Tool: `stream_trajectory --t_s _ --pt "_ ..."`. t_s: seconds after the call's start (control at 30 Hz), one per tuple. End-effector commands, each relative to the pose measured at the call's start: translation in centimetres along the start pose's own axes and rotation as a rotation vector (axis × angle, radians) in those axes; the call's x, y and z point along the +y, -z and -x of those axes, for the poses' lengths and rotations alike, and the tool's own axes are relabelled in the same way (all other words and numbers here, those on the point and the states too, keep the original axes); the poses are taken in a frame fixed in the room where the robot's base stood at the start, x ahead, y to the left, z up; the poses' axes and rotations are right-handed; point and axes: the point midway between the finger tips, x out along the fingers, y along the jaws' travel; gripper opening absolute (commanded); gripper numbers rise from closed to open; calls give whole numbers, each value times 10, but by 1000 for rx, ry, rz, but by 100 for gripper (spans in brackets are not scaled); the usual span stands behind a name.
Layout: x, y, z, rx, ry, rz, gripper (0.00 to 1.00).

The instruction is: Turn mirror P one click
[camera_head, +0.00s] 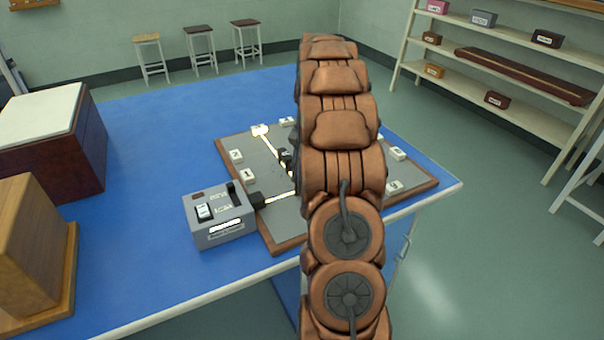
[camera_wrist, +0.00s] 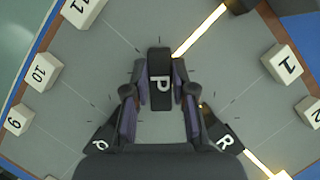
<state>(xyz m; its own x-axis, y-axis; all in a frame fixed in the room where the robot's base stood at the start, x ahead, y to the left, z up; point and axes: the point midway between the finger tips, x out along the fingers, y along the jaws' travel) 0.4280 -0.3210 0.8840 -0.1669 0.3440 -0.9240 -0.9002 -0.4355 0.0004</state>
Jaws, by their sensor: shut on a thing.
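Mirror P (camera_wrist: 158,85) is a small black block with a white letter P, standing on the grey board (camera_wrist: 85,75) in the wrist view. My gripper (camera_wrist: 159,92) is shut on it, with one finger on each side. Black blocks Q (camera_wrist: 98,140) and R (camera_wrist: 225,140) stand nearer the wrist, left and right of the fingers. A bright beam (camera_wrist: 200,30) comes from the upper right to P. Another beam (camera_wrist: 262,163) runs from R to a white block at the lower right. In the head view, my arm hides P and my gripper.
Numbered white blocks, such as 1 (camera_wrist: 285,65) and 10 (camera_wrist: 43,72), line the board. A grey switch box (camera_head: 219,215) stands beside the board on the blue table (camera_head: 160,150). Wooden boxes (camera_head: 35,245) stand at the left. Shelves (camera_head: 480,75) are behind at the right.

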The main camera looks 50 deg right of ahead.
Motion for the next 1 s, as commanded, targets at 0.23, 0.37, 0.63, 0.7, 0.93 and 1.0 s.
stream_trajectory --t_s 0.23,0.37,0.63,0.7,0.93,1.0 --pt "0 0 1 1 2 1 0" --pt "0 0 1 1 2 0 32" --pt "0 0 0 0 1 0 50" --pt "0 0 0 0 1 -1 50" --pt "0 0 1 0 11 -26 50" --pt "1 0 1 0 26 -60 50"
